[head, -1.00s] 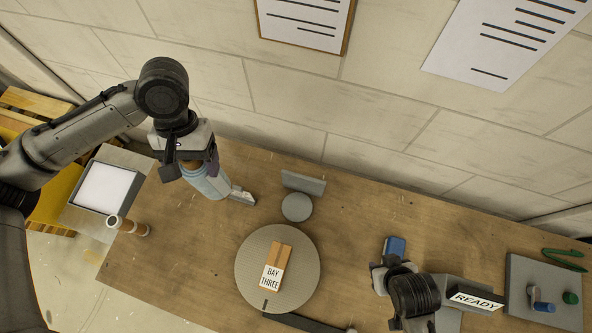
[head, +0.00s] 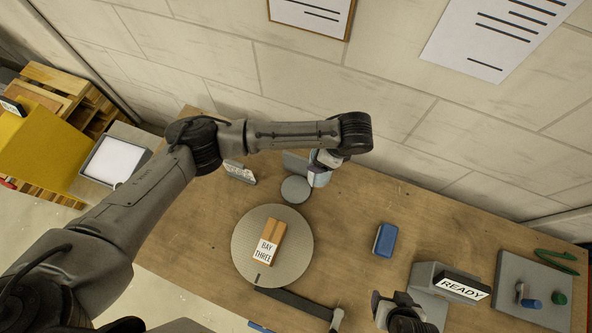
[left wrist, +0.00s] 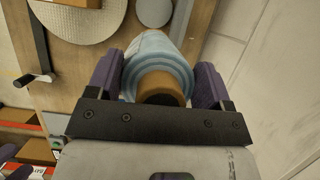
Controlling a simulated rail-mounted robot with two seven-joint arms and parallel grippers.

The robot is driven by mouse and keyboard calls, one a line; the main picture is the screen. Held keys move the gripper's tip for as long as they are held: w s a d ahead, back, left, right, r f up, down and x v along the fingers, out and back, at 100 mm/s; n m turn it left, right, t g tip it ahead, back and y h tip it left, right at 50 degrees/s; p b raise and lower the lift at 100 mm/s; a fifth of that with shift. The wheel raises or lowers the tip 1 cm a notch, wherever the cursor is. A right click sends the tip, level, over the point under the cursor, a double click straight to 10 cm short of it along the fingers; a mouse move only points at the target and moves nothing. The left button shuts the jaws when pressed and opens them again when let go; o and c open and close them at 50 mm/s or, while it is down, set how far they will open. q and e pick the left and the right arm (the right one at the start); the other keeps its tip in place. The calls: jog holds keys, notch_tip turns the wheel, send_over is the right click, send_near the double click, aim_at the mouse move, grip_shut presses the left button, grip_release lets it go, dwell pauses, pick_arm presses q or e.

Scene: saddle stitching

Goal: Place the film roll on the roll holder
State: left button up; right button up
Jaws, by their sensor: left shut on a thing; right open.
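The film roll (left wrist: 155,52) is pale blue with a brown core. My left gripper (left wrist: 160,85) has its purple fingers shut around it in the left wrist view. In the head view the roll (head: 319,177) hangs under the left gripper (head: 326,160), at the right side of a small grey disc (head: 295,190) with an upright grey plate (head: 294,163) behind it, which looks like the roll holder. I cannot tell whether roll and disc touch. The disc also shows beyond the roll in the left wrist view (left wrist: 153,10). My right gripper (head: 392,300) is open and empty near the front edge.
A round turntable (head: 300,258) carries a brown box (head: 270,240) labelled BAY THREE, with a dark crank arm (head: 293,298) at its front. A blue block (head: 385,240), a READY sign (head: 463,286) and a grey board (head: 511,278) stand at right. A white-topped stand (head: 110,160) is at left.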

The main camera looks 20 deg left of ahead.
aim_at(326, 179)
pick_arm(q)
jog(key=d+f+m+t, duration=0.1)
jog(key=f+m, duration=0.1)
jog(key=s+d+f+m+t, duration=0.1)
jog(key=f+m, duration=0.2)
jog(key=s+d+f+m+h, duration=0.1)
jog(key=d+f+m, duration=0.1)
jog(key=m, duration=0.1)
jog(key=shift+s+f+t, duration=0.1)
jog(key=shift+f+t, duration=0.15)
jog(key=shift+t, duration=0.15)
jog(key=shift+s+d+f+m+p, duration=0.1)
jog(key=shift+s+f+m+p, duration=0.2)
jog(key=shift+f+m, duration=0.15)
jog(key=shift+w+a+f, duration=0.1)
jog(key=shift+a+f, duration=0.05)
jog(key=shift+a, duration=0.05)
jog(key=w+a+f+p, duration=0.2)
jog(key=a+f, duration=0.8)
jog(key=shift+w+a+f, duration=0.2)
jog(key=shift+a+f, duration=0.2)
jog(key=shift+f+m+t, duration=0.1)
jog(key=shift+m+t, duration=0.15)
jog(key=shift+t, duration=0.05)
jog(key=o, duration=1.7)
